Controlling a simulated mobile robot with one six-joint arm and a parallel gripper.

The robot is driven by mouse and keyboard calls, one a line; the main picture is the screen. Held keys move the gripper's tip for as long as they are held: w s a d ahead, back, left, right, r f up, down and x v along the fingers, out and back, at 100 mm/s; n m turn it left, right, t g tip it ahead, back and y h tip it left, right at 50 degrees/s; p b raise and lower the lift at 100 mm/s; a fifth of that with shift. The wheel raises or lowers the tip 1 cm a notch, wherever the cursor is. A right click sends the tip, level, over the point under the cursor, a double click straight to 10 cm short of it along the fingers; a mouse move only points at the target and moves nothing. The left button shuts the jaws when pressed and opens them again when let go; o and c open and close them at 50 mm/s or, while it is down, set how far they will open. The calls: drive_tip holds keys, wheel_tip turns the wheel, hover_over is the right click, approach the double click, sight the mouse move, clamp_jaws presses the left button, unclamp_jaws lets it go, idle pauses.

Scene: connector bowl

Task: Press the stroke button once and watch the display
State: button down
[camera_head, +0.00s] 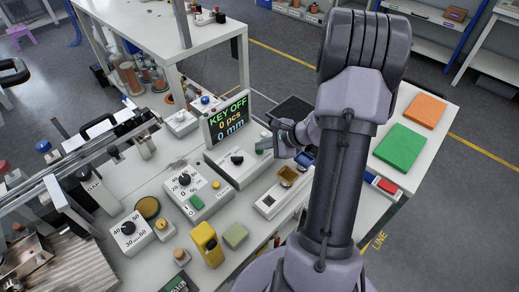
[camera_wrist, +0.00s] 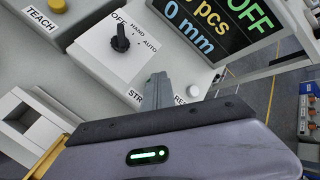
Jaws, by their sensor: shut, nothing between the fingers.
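The display (camera_head: 227,118) stands upright behind the control box and reads KEY OFF, 0 pcs, 0 mm. It also shows, cropped, in the wrist view (camera_wrist: 215,28). The control box (camera_head: 226,169) carries a black selector knob (camera_wrist: 120,38) marked OFF, HAND and AUTO. A label starting STR (camera_wrist: 135,97) is partly covered by my gripper. The stroke button itself is hidden, apparently behind my fingers. My gripper (camera_wrist: 157,80) is shut and empty, its fingertips over the box face beside that label. In the head view my gripper (camera_head: 264,147) is at the box's right end; contact cannot be told.
A pale round button (camera_wrist: 193,90) sits above a label starting RE. A yellow button marked TEACH (camera_wrist: 57,5) is on a neighbouring box. A brass-coloured cup (camera_head: 287,176) stands right of the control box, and a dark tray (camera_head: 292,110) lies behind my gripper.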

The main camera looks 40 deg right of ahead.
sight(262, 152)
drive_tip(key=shift+r+p, duration=0.55)
drive_tip(key=shift+r, duration=0.35)
drive_tip(key=shift+r, duration=0.1)
wheel_tip(262, 152, up, 5)
drive_tip(key=p, duration=0.3)
idle(0.5)
